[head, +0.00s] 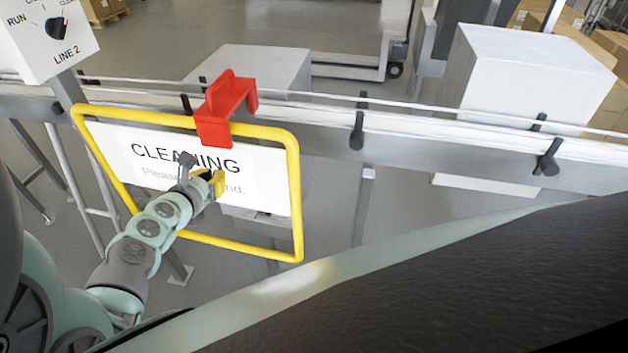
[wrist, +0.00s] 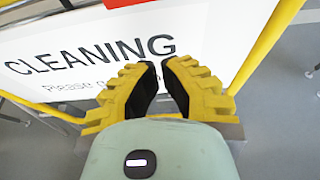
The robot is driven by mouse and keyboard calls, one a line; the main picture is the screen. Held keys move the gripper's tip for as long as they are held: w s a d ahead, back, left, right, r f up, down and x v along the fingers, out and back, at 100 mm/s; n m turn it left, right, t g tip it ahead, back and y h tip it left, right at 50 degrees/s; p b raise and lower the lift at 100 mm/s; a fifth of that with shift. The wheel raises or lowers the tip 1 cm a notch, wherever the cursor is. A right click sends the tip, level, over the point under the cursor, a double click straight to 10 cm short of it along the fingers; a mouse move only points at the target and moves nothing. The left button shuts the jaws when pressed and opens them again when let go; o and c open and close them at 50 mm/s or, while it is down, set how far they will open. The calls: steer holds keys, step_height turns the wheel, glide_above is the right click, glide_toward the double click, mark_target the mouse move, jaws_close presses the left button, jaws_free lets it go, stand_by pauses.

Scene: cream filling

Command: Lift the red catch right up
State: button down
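The red catch (head: 228,107) is hooked over the top bar of the yellow frame (head: 297,190) at the conveyor rail in the head view. Only a strip of the catch (wrist: 122,2) shows at the top edge of the wrist view. The frame surrounds a white sign (head: 265,175) reading CLEANING. My gripper (head: 214,181) is in front of the sign, below the catch and apart from it. In the wrist view my gripper's yellow fingers (wrist: 160,63) have black pads with a gap between them. Nothing is held.
A LINE 2 switch box (head: 45,35) stands at upper left. The conveyor rail (head: 420,131) runs behind the frame, with dark clamps (head: 357,130). A white box-shaped block (head: 530,75) stands at right. Open floor lies beyond.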

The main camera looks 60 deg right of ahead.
steer(key=b+x, duration=0.1)
steer(key=x, duration=0.4)
steer(key=shift+s, duration=0.15)
step_height(320, 180, up, 3)
steer(key=p, duration=0.3)
steer(key=shift+d, duration=0.1)
steer(key=shift+r+p, duration=0.4)
steer(key=shift+r, duration=0.05)
steer(key=shift+r+p, duration=0.15)
steer(key=shift+p, duration=0.15)
